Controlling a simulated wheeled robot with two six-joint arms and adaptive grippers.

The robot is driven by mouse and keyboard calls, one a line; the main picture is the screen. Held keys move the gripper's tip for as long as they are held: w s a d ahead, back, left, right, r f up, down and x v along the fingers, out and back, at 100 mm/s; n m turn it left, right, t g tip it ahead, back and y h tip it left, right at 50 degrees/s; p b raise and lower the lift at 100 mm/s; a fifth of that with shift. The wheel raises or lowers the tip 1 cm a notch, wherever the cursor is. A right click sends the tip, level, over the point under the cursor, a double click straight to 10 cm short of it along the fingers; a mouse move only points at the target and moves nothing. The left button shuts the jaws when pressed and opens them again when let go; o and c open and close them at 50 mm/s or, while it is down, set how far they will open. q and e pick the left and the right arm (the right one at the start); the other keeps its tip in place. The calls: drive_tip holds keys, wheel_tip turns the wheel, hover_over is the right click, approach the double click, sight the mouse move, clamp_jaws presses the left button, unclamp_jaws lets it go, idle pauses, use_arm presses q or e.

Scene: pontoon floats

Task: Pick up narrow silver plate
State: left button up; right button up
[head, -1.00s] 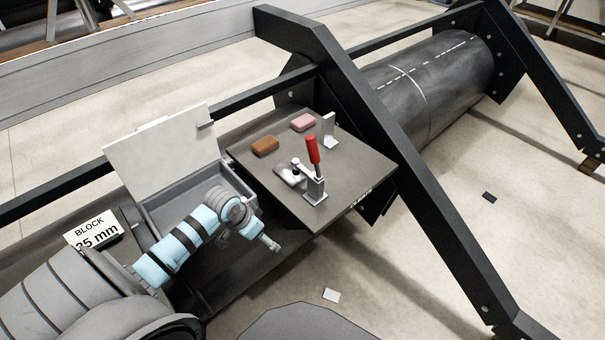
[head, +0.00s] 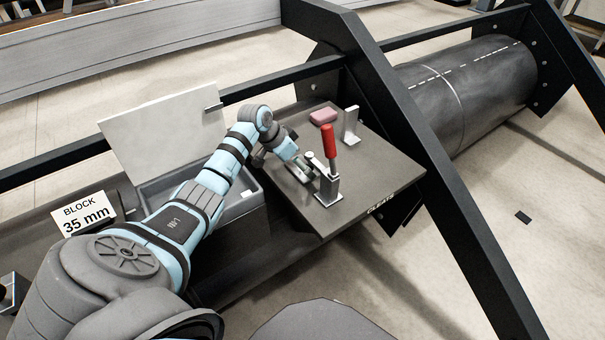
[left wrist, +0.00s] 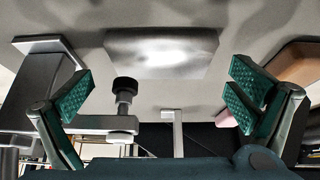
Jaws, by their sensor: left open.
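The narrow silver plate (left wrist: 162,52) lies flat on the dark work table under the toggle clamp area. In the left wrist view it sits ahead of and between my spread fingers, apart from them. In the head view, part of the plate (head: 299,173) shows beside the clamp. My left gripper (left wrist: 162,92) is open and empty. In the head view the left gripper (head: 291,158) is over the table, just left of the clamp, and partly covers the plate's far end. My right gripper is not in view.
The toggle clamp (head: 328,170) with a red handle stands close right of the gripper. A silver upright bracket (head: 351,125) and a pink block (head: 323,116) are behind. A brown block (left wrist: 297,62) is near the right finger. An open-lidded grey box (head: 240,207) is left.

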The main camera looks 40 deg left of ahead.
use_arm(q)
drive_tip(key=shift+x, duration=0.9)
drive_tip(key=shift+s+a, duration=0.1)
drive_tip(key=shift+s, duration=0.05)
drive_tip(key=shift+c, duration=0.6)
drive_tip(key=c, duration=1.2)
drive_tip(key=shift+r, duration=0.15)
